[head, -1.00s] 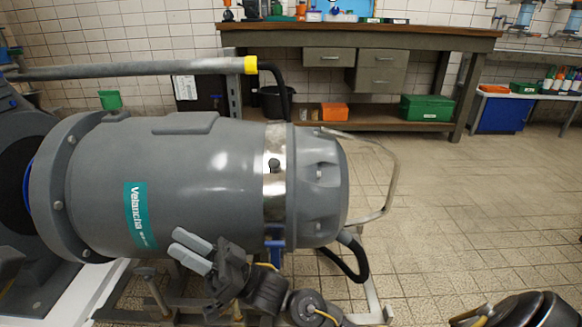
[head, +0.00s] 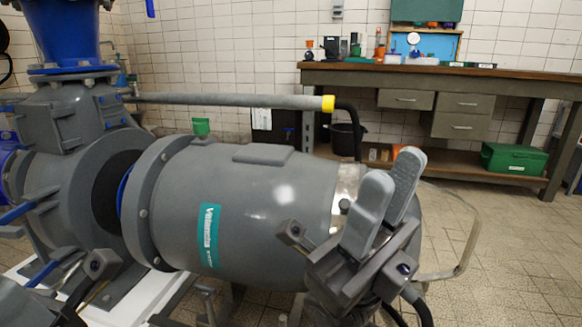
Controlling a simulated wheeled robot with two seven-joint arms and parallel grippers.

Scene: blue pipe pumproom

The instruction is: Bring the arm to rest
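My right gripper (head: 392,170) rises from the lower right, in front of the right end of the grey motor (head: 258,200). Its two grey fingers point up, with a narrow gap between them and nothing held. It hides part of the motor's end and its metal band. At the lower left edge is part of my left gripper (head: 90,275). Its fingers cannot be made out clearly, so I cannot tell their state.
The motor joins a grey pump (head: 62,150) with a blue pipe (head: 62,32) above. A grey bar with a yellow end (head: 328,103) runs behind. A workbench (head: 440,79) stands at the back, with a green box (head: 514,158) beneath. Tiled floor is open at right.

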